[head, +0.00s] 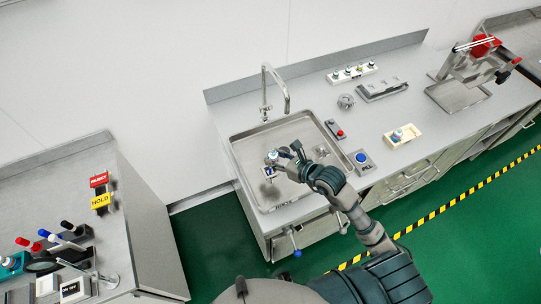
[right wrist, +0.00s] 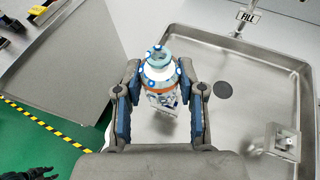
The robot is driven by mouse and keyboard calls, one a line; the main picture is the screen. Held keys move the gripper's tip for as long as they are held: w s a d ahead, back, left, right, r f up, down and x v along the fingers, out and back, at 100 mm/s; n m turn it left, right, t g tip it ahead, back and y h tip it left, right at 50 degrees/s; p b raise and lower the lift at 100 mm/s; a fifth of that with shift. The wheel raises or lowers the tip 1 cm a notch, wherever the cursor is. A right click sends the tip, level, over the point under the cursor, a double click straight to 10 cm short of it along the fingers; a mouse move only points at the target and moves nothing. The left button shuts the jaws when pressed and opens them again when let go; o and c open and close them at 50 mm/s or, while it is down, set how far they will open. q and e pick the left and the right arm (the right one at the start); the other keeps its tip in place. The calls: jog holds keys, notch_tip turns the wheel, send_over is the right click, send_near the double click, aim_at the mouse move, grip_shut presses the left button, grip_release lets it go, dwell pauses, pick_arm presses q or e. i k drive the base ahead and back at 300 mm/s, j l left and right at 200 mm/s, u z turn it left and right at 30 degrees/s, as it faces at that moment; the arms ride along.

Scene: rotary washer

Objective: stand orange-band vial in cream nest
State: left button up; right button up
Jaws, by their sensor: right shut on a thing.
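The orange-band vial (right wrist: 160,75) is in the right wrist view, with a blue-and-white top, an orange band and a printed label. My right gripper (right wrist: 160,98) is shut on it, one finger on each side. In the head view the vial (head: 271,157) and right gripper (head: 284,161) are over the sink, apart from the cream nest. The cream nest (head: 391,141) is a pale block on the counter right of the sink. A small blue-and-white item stands on it.
The steel sink (head: 245,163) has a tall faucet (head: 285,92) behind it and a small metal bracket (right wrist: 283,142) inside. A blue button box (head: 364,166) and a red-button box (head: 334,128) lie between sink and nest. A white rack (head: 366,70) with several vials stands farther back.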

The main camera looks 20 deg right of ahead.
aim_at(407, 136)
jog(key=z, duration=1.95)
jog(key=i+l+u, duration=0.15)
jog(key=u, duration=0.3)
jog(key=l+u, duration=0.25)
jog(key=u, duration=0.15)
jog(key=i+l+u, duration=0.15)
jog(key=u, duration=0.3)
jog(key=l+u, duration=0.55)
jog(key=l, duration=0.65)
jog(key=k+l+u, duration=0.1)
jog(key=l, duration=0.65)
